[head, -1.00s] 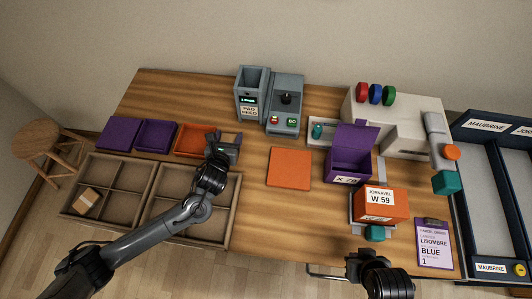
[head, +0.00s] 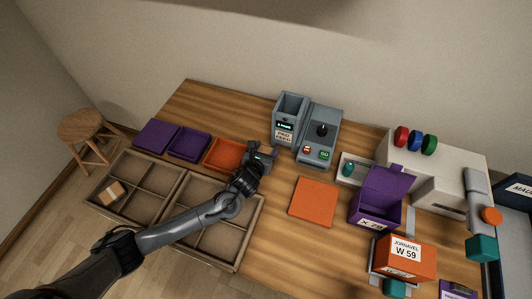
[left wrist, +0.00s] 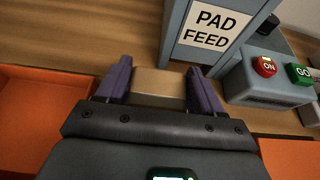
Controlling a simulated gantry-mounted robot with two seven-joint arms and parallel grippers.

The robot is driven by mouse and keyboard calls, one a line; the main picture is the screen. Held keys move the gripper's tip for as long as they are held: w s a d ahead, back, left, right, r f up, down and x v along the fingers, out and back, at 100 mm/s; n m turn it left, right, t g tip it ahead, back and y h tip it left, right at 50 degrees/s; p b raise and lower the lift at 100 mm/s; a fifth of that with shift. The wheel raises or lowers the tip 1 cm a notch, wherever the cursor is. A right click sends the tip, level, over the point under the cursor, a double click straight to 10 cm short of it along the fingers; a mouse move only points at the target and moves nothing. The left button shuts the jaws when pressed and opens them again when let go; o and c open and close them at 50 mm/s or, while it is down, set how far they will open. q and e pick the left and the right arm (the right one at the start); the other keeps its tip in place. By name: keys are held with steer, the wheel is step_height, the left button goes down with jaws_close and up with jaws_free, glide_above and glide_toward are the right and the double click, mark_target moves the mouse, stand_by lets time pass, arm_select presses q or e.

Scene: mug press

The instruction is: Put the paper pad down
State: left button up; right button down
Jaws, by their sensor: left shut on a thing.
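My left gripper (head: 262,156) is beside the right end of the orange tray (head: 221,154), in front of the grey machine labelled PAD FEED (head: 287,118). In the left wrist view its two purple fingers (left wrist: 158,84) are shut on a tan block, the paper pad (left wrist: 158,91). The pad is level between the fingers, its lower part hidden by the gripper body. The PAD FEED front (left wrist: 208,35) stands just beyond the right finger. Whether the pad touches the table cannot be told. My right gripper is out of view.
A control box (head: 318,140) with ON and GO buttons stands right of the feed. An orange mat (head: 313,202) lies in front. Two purple trays are left; divided wooden bins (head: 243,243) lie nearer. An open purple box (head: 375,209) and an orange box (head: 408,262) stand right.

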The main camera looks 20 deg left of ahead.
arm_select(q)
steer(key=shift+f, duration=1.3)
steer(key=o, duration=1)
steer(key=shift+f, duration=0.1)
steer(key=shift+o, duration=0.7)
steer(key=b+v, duration=0.1)
steer(key=v, duration=1.1)
steer(key=shift+a+r, duration=0.1)
steer(key=shift+r, duration=0.1)
